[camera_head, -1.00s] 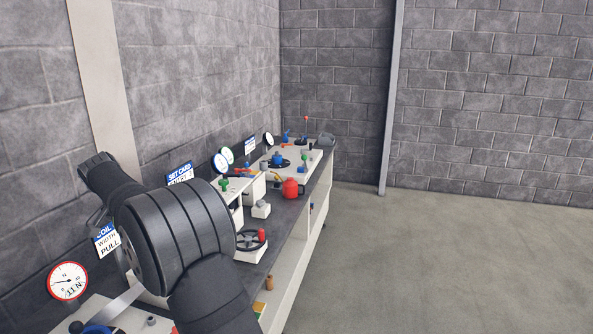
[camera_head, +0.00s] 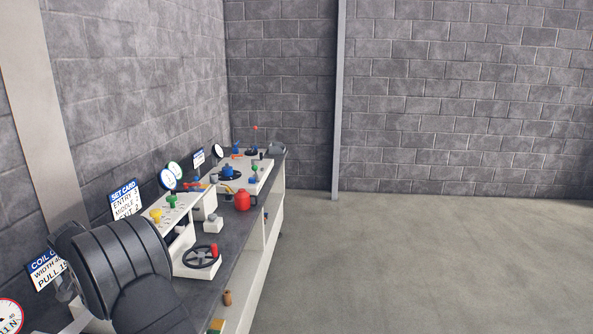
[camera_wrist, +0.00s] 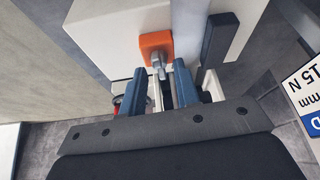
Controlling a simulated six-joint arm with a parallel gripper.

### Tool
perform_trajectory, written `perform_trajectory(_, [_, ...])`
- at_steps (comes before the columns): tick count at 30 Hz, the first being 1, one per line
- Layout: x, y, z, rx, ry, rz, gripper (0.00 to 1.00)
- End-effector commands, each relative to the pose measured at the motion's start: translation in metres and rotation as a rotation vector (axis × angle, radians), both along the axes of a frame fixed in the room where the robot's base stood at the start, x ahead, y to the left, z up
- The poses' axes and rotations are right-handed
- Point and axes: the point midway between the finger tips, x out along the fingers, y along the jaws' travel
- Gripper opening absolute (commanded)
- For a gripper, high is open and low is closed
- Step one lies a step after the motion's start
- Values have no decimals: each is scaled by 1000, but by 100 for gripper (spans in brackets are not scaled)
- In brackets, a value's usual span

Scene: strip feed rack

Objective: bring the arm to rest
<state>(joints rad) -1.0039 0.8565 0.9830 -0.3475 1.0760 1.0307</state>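My black arm (camera_head: 115,275) shows in the head view at the lower left, in front of the near part of the bench. My gripper is out of sight there. In the wrist view my gripper (camera_wrist: 158,70) shows as two blue fingers standing apart above a dark plate. I see nothing clamped between them. An orange block (camera_wrist: 155,46) with a metal bolt-like piece lies beyond the fingertips; I cannot tell the distance.
A coil sign (camera_head: 46,269) stands close to my arm. The floor (camera_head: 420,270) at right is open.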

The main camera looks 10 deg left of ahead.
Motion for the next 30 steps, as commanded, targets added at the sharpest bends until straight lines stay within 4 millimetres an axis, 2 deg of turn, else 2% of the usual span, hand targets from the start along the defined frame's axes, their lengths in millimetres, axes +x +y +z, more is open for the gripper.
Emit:
perform_trajectory(8, [0,0,1,1,0,1,29])
perform_trajectory(13, [-5,0,13,3,-2,1,29])
perform_trajectory(30, [-47,-4,115,3,-2,0,29])
